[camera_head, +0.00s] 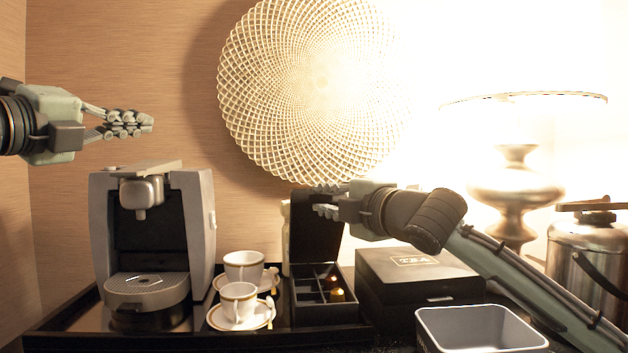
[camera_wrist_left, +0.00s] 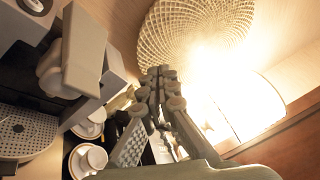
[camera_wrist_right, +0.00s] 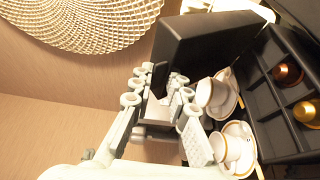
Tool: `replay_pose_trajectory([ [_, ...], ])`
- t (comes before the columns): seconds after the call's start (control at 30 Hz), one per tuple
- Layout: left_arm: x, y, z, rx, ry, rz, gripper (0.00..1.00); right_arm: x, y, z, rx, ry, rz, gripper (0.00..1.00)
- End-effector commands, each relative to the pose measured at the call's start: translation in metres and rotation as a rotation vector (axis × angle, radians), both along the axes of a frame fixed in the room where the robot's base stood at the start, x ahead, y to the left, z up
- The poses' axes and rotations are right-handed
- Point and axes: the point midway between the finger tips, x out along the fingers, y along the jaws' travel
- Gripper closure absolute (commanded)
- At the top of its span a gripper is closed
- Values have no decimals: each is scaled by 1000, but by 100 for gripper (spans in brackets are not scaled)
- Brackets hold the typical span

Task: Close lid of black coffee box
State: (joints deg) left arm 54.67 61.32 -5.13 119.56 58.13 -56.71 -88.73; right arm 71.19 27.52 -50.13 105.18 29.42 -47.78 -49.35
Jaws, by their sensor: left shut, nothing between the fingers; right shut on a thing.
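The black coffee box (camera_head: 323,311) stands on the tray with its lid (camera_head: 313,232) raised upright at the back. Its compartments hold a few capsules; in the right wrist view an orange capsule (camera_wrist_right: 287,74) and a gold one show beside the dark lid (camera_wrist_right: 208,52). My right gripper (camera_head: 326,197) is at the top edge of the lid, shut on it; the contact itself is partly hidden by the fingers (camera_wrist_right: 160,92). My left gripper (camera_head: 146,122) is shut and empty, in the air above the coffee machine; its closed fingers also show in the left wrist view (camera_wrist_left: 160,77).
A coffee machine (camera_head: 195,230) stands left. Two white cups on saucers (camera_head: 238,302) sit just left of the box. A closed black tea box (camera_head: 418,272) is close on the right, with an open bin (camera_head: 475,325) in front. A lamp (camera_head: 515,195) and metal pot (camera_head: 590,245) stand further right.

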Motion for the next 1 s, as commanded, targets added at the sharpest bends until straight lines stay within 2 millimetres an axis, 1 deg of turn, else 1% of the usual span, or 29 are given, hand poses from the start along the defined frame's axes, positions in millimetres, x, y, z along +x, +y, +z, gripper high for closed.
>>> replay_pose_trajectory([
  [0.03,11,-5,12,-101,33,-49,100,1,-1,-2,-1,4,-4,100],
  [0.1,28,-18,19,-261,114,-115,100,1,-1,-2,-1,4,-4,100],
  [0.17,45,-35,21,-414,216,-157,100,1,-1,-2,-1,4,-3,100],
  [0.2,57,-48,19,-515,294,-172,100,1,-1,-2,-1,4,-3,100],
  [0.27,72,-69,13,-648,408,-173,100,1,-1,-2,-1,4,-3,100],
  [0.3,80,-83,9,-728,481,-162,100,1,-1,-2,-1,4,-3,100],
  [0.37,91,-105,2,-840,583,-129,100,1,-1,-2,-1,4,-3,100],
  [0.4,98,-119,-3,-910,647,-97,100,1,-1,-2,-1,4,-3,100],
  [0.47,105,-140,-10,-1012,731,-39,100,1,-1,-2,-1,4,-3,100],
  [0.5,109,-154,-14,-1079,781,8,100,1,-1,-2,-2,5,-3,100],
  [0.6,115,-187,-23,-1237,870,147,100,1,-1,-2,-2,5,-3,100],
  [0.67,117,-205,-26,-1332,898,242,100,1,-1,-2,-2,5,-3,100],
  [0.7,117,-216,-28,-1394,903,309,100,1,-1,-2,-2,5,-4,100],
  [0.8,115,-239,-29,-1551,874,472,100,1,-1,-2,-2,5,-4,100],
  [0.9,110,-255,-27,-1698,794,609,100,1,-1,-2,-2,5,-4,100],
  [1.0,104,-264,-23,-1821,693,703,100,2,-1,-2,-2,5,-4,100],
])
